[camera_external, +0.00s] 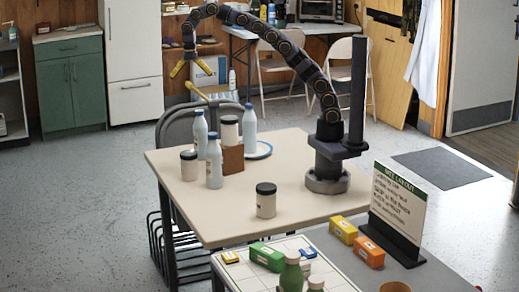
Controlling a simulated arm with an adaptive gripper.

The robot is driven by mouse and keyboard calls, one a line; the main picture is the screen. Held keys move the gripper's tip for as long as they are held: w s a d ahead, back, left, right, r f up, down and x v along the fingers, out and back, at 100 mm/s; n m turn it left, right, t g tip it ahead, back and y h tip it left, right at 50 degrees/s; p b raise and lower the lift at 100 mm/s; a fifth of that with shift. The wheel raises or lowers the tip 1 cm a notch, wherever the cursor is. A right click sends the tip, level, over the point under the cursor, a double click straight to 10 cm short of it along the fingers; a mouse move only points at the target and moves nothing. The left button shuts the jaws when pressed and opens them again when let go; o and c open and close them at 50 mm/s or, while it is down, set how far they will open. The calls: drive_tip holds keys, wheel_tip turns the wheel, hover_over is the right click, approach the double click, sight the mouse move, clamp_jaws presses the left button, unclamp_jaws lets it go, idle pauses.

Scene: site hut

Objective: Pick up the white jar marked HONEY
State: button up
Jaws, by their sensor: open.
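Three white jars with dark lids are on the beige table (325,205). One jar (266,203) stands alone near the front edge. Another jar (189,167) stands at the left side. A third jar (229,132) is on top of a brown block (232,159). No lettering is readable on any jar, so I cannot tell which is marked HONEY. My gripper (187,80), with yellow fingers, is open and empty. It is raised in the air at the upper left of the jars, apart from them.
White bottles (214,165), (200,137) and (249,128) crowd the block. A blue-rimmed plate (260,149) lies behind it. A sign (398,205), coloured boxes (345,229) and a green bottle (291,275) occupy the nearer surfaces. The table's front right is clear.

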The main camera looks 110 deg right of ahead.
sight(190, 152)
drive_tip(key=shift+n, duration=0.6)
drive_tip(key=d+f, duration=0.1)
drive_tip(key=f, duration=0.7)
drive_tip(key=d+f, duration=0.1)
drive_tip(key=f, duration=0.8)
drive_tip(key=d+f, duration=0.1)
drive_tip(key=f, duration=0.8)
drive_tip(key=shift+w+f, duration=0.2)
drive_tip(key=shift+w, duration=0.1)
drive_tip(key=shift+w+a+f, duration=0.15)
drive_tip(key=shift+f, duration=1.25)
drive_tip(key=shift+w+a+f, duration=0.1)
drive_tip(key=shift+w+f, duration=0.05)
drive_tip(key=shift+f, duration=1.2)
drive_tip(key=c, duration=1.1)
